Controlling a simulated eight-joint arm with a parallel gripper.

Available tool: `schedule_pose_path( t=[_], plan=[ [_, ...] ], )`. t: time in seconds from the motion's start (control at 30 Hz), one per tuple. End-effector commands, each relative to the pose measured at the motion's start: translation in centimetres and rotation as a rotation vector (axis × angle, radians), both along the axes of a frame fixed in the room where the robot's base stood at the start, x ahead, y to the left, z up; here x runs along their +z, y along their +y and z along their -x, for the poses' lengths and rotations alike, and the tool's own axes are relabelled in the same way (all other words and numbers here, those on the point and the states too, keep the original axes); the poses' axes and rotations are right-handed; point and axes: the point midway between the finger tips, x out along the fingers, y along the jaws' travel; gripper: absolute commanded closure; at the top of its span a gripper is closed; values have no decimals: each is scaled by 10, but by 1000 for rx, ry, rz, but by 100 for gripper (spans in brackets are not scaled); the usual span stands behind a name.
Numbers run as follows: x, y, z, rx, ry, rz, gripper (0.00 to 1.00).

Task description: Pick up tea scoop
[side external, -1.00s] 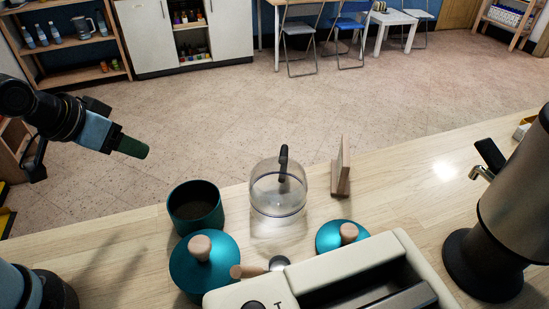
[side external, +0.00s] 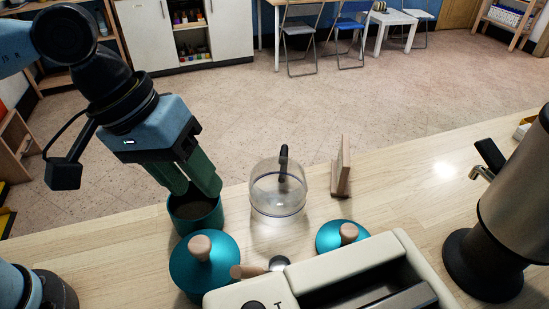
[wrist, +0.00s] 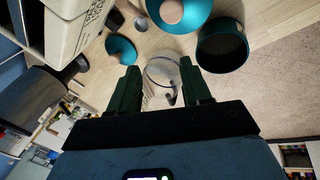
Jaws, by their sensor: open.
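The tea scoop (side external: 249,270) has a wooden handle and a grey metal bowl. It lies on the counter between two teal lids, beside the cream appliance, which may hide part of it. In the wrist view the scoop (wrist: 116,19) shows near the top, left of centre. My gripper (side external: 196,190) is open, with green fingers pointing down. In the side view its fingertips appear over the open teal canister, left of and behind the scoop; the gap in depth is hard to tell. In the wrist view my fingers (wrist: 158,66) are apart with nothing held between them.
The large teal lid (side external: 204,268) and small teal lid (side external: 329,238) flank the scoop. The open canister (side external: 196,220), glass pot (side external: 278,195) and wooden stand (side external: 341,170) stand behind. The cream appliance (side external: 375,258) blocks the front. A metal machine (side external: 510,200) stands right.

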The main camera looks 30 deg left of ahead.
Motion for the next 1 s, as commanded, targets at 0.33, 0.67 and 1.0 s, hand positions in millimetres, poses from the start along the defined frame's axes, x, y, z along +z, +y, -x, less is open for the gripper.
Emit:
schedule_pose_path(
  t=[0.33,0.67,1.0],
  plan=[
    [9,-50,38,19,146,1,52],
    [-31,-62,36,19,145,3,52],
    [-53,-68,34,21,145,3,52]
  ],
)
